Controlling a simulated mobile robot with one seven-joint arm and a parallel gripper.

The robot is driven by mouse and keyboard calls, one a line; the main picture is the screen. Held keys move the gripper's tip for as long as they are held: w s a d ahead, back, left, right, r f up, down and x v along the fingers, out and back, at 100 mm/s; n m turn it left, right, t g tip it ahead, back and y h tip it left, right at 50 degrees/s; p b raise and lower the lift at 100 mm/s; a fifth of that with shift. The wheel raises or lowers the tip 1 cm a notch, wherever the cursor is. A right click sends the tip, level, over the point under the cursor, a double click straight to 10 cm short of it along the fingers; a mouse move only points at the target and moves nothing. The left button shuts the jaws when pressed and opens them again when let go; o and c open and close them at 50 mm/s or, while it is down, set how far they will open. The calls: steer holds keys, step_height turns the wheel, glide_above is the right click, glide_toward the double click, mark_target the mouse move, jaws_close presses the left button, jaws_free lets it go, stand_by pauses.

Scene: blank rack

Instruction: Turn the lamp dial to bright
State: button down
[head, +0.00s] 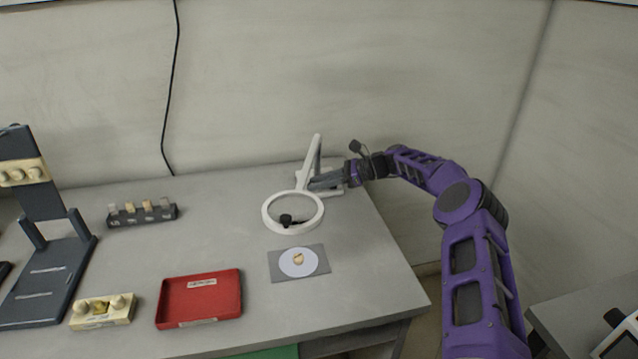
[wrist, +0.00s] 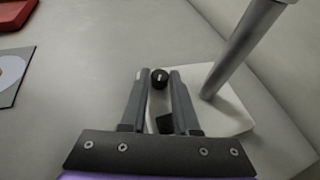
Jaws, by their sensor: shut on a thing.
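The lamp (head: 314,160) is white, with a ring-shaped head and a slanted arm, at the back right of the table. Its base (wrist: 228,100) also shows in the wrist view under a grey post. The lamp dial (wrist: 160,79) is a small black knob with a short pale mark, at the base's left edge. My gripper (wrist: 158,74) has one finger on each side of the dial and is shut on it. In the head view my gripper (head: 318,182) reaches in low from the right, and the dial cannot be made out there. Any scale markings are not readable.
A grey card with a white disc (head: 298,262) lies in front of the lamp. A red tray (head: 200,298), a cream block (head: 103,311), a small dark rack (head: 142,214) and a dark stand (head: 40,275) are to the left. The wall is close behind the lamp.

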steer(key=c, duration=0.7)
jaws_free()
steer(key=shift+o, duration=0.2)
steer(key=p+v, duration=0.1)
steer(key=v, duration=1.6)
steer(key=shift+d+p, duration=0.2)
steer(key=shift+p, duration=0.1)
